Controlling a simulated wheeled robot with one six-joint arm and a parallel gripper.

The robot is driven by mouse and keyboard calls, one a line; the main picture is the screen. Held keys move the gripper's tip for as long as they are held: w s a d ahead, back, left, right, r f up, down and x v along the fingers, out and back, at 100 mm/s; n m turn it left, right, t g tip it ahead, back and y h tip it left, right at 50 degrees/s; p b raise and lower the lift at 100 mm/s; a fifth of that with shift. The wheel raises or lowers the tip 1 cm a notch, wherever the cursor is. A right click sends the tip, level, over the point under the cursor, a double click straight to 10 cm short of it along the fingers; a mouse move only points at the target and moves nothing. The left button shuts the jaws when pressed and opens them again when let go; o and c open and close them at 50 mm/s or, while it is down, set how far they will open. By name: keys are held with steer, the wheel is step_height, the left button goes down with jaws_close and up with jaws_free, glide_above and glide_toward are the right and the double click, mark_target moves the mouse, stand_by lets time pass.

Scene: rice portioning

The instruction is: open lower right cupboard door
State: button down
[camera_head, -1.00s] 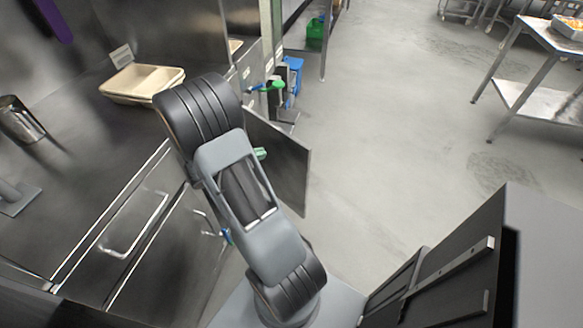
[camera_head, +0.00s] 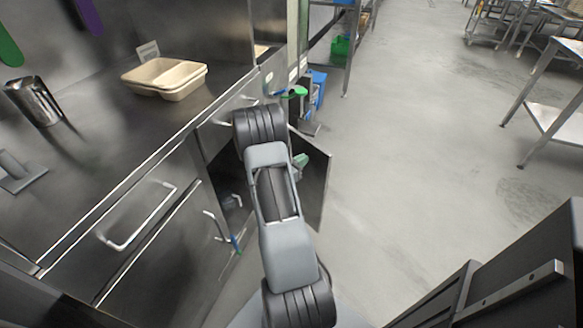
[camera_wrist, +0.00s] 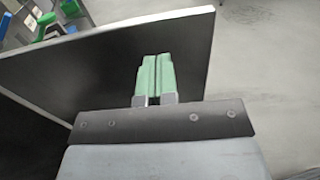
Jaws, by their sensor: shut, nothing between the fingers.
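The lower right cupboard door (camera_head: 314,190) stands swung out from the counter front, with a dark opening (camera_head: 228,178) to its left. The same door fills much of the wrist view as a dark panel with a light top edge (camera_wrist: 90,65). My gripper (camera_head: 300,160) has green fingertips and is shut and empty. It is on the opening's side of the door, in front of the door's inner face. In the wrist view my gripper (camera_wrist: 155,75) overlaps the panel; I cannot tell whether it touches. My arm hides part of the opening and door.
The steel counter above holds a beige tray (camera_head: 165,92) and a metal container (camera_head: 34,102). Drawer and door handles (camera_head: 140,218) stick out along its front. Blue and green items (camera_head: 318,88) stand beyond the door. The floor to the right (camera_head: 420,150) is clear.

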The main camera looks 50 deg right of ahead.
mark_target(315, 152)
steer(key=shift+s+d, duration=0.2)
steer(key=shift+d, duration=0.85)
steer(key=shift+s+d, duration=0.2)
steer(key=shift+d, duration=0.85)
steer(key=shift+d, duration=0.1)
